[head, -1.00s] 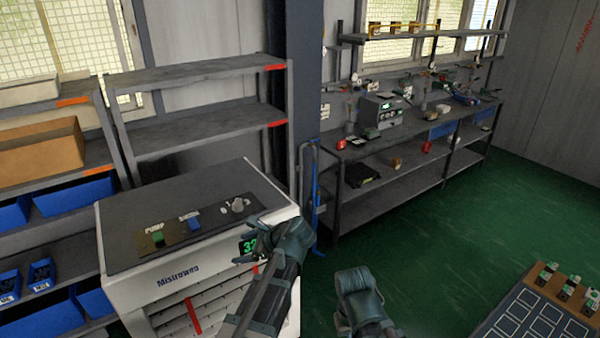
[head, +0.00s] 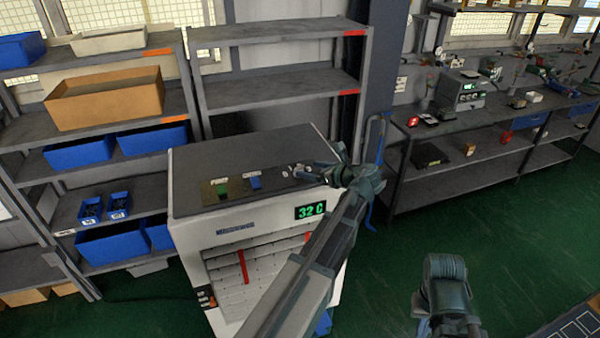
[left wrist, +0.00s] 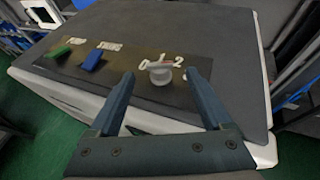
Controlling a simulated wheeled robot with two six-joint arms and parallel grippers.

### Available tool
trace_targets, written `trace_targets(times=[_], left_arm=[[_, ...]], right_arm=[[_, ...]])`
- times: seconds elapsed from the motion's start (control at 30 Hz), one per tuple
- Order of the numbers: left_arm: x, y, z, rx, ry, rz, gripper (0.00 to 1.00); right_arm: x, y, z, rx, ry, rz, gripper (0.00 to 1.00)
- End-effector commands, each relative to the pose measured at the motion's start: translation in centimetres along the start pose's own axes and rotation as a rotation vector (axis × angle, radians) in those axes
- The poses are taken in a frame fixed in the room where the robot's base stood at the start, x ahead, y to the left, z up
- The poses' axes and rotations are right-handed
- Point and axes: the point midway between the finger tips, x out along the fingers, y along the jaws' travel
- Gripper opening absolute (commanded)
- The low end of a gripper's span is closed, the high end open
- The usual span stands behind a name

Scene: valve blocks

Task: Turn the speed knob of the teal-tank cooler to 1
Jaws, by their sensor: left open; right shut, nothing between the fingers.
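The cooler (head: 250,228) is a pale cabinet with a dark top panel and a green "32 C" display (head: 310,211). In the left wrist view, its round grey speed knob (left wrist: 160,74) sits below the marks 0, 1 and 2. A reddish line shows on the knob; I cannot tell surely which mark it points to. My left gripper (head: 322,174) is open over the panel's right part, its fingers on either side of the knob in the wrist view, apparently not gripping it. My right gripper (head: 445,268) is shut and empty, off to the right.
A green switch (head: 222,187) and a blue switch (head: 254,182) sit on the panel left of the knob. Shelves with blue bins (head: 152,138) stand behind and left. A workbench (head: 480,120) stands at the right. Green floor (head: 390,285) is clear between.

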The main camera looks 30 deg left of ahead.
Motion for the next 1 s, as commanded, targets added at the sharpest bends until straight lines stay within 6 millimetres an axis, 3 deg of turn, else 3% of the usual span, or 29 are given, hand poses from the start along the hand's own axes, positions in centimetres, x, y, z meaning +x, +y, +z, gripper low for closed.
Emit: trace_targets(times=[0.1,0.33,0.8,1.0], left_arm=[[2.6,-0.1,-0.3,-0.002,0.001,0.002,0.82],[5.5,-0.1,-0.2,-0.001,0.001,0.001,0.82],[6.4,0.0,0.0,-0.001,0.001,-0.001,0.82],[6.3,0.0,0.0,-0.001,0.001,-0.001,0.48]], right_arm=[[1.2,-0.1,-0.1,-0.005,0.000,0.001,0.00],[2.2,-0.2,-0.1,-0.012,0.001,0.002,0.00],[2.4,-0.2,-0.2,-0.015,0.001,0.002,0.00],[2.4,-0.2,-0.2,-0.015,0.001,0.002,0.00]])
